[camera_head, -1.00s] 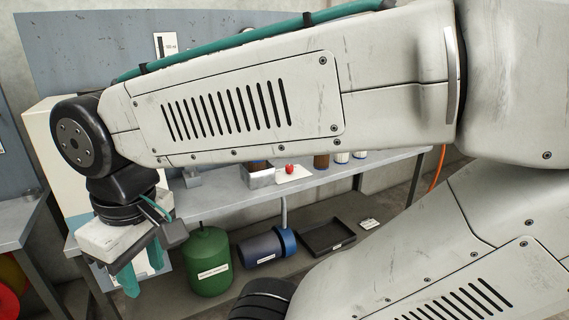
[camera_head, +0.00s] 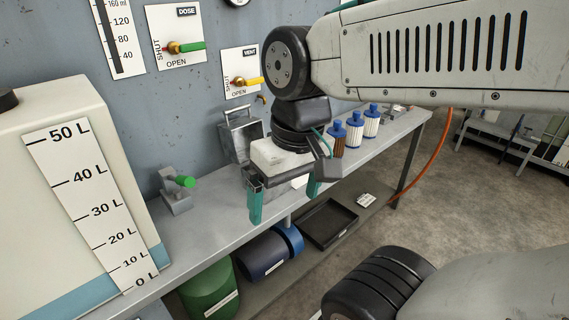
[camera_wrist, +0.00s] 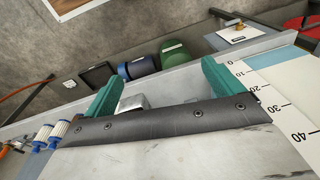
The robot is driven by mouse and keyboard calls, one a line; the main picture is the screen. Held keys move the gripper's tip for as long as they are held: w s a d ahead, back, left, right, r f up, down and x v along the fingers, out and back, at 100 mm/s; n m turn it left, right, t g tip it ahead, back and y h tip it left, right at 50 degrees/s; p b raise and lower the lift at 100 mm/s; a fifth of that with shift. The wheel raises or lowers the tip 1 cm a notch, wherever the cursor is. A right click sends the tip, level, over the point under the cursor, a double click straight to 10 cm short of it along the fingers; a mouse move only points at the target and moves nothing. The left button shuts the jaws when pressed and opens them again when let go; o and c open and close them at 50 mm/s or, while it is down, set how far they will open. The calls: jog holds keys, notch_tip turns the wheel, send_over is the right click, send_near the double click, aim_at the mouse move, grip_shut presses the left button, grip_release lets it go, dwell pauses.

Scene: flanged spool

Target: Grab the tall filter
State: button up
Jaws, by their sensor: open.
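Three filters with blue caps stand upright in a row on the bench, right of my gripper in the head view: a brown one (camera_head: 337,144) and two white ones (camera_head: 354,131) (camera_head: 371,123). I cannot tell for sure which is the tall filter. My gripper (camera_head: 285,195) is open and empty, with its teal fingers pointing down over the bench's front side, left of the filters. In the wrist view my gripper (camera_wrist: 161,86) shows its fingers wide apart. Two pale filters (camera_wrist: 59,131) (camera_wrist: 41,136) show at the left there, outside the fingers.
A metal bench (camera_head: 215,225) runs along the wall. On it are a tank with a litre scale (camera_head: 95,200), a green-knobbed fixture (camera_head: 176,190) and a metal box (camera_head: 240,133). Below are a green drum (camera_head: 207,290), a blue drum (camera_head: 262,255) and a black tray (camera_head: 328,222).

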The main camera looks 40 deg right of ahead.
jog(key=w+d+f+m+t+y, duration=0.2)
jog(key=w+f+m+y, duration=0.15)
jog(key=w+m, duration=0.5)
jog(key=w+d+f+m+t+y, duration=0.1)
jog(key=w+d+f+m+y, duration=0.2)
jog(key=w+m, duration=0.55)
jog(key=w+d+f+m+t+h, duration=0.1)
jog(key=w+d+f+m+t, duration=0.1)
jog(key=w+d+f+m, duration=0.3)
jog(key=w+d+f+m+t, duration=0.1)
jog(key=d+f+m+t, duration=0.2)
jog(key=d, duration=0.5)
jog(key=w+d+f+m+t+h, duration=0.1)
jog(key=w+d+f+m+t, duration=0.1)
jog(key=w+d+f+m, duration=0.25)
jog(key=shift+m, duration=0.45)
jog(key=w, duration=0.1)
jog(key=w+a, duration=0.1)
jog(key=w, duration=0.1)
jog(key=w+f, duration=0.1)
jog(key=shift+w+a+f, duration=0.1)
jog(key=shift+w+a, duration=0.05)
jog(key=shift+w+a+f, duration=0.15)
jog(key=shift+w+f, duration=0.1)
jog(key=shift+w, duration=0.2)
jog(key=c, duration=1.2)
